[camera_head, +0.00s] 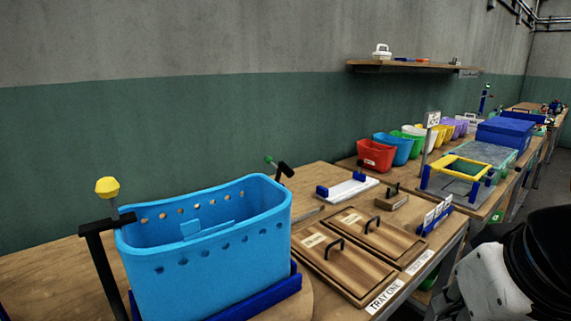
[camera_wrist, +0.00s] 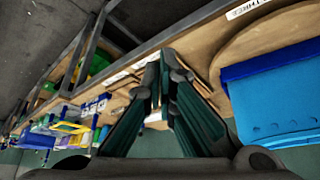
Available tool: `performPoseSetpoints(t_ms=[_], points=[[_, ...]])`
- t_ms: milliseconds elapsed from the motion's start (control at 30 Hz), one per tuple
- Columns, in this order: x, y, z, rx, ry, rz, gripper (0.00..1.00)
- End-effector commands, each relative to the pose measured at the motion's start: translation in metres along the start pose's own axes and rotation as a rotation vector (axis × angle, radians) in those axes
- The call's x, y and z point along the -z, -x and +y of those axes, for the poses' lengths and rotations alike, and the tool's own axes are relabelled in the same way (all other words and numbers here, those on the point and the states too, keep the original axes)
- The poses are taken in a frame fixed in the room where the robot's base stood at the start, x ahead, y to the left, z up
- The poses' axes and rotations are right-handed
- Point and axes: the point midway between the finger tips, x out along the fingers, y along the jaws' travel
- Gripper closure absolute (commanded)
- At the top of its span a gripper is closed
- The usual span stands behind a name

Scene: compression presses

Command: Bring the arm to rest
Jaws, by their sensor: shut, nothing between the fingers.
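My gripper (camera_wrist: 166,66) shows in the wrist view, its dark green fingers shut with nothing held. It points over the edge of the workbench, clear of the objects in view. In the head view a white and black part of my arm shows at the lower right; the fingers cannot be seen there.
A blue perforated basket (camera_head: 205,245) stands at the front left, between black posts. Wooden lids (camera_head: 345,265) with black handles lie beside it. Coloured bins (camera_head: 375,154), a yellow frame (camera_head: 455,172) and a blue box (camera_head: 505,132) stand farther along the bench.

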Motion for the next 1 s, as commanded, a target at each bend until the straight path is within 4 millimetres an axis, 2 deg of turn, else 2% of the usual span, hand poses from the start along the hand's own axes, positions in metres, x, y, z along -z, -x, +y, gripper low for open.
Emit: performPoseSetpoints(t_ms=[33, 500, 667, 1000], points=[[-0.001, 0.013, 0.0, 0.0, -0.001, -0.008, 1.0], [-0.025, 0.094, 0.002, -0.004, -0.003, -0.097, 1.0], [-0.03, 0.104, 0.003, -0.004, -0.003, -0.113, 1.0], [-0.031, 0.103, 0.003, -0.004, -0.003, -0.116, 1.0]])
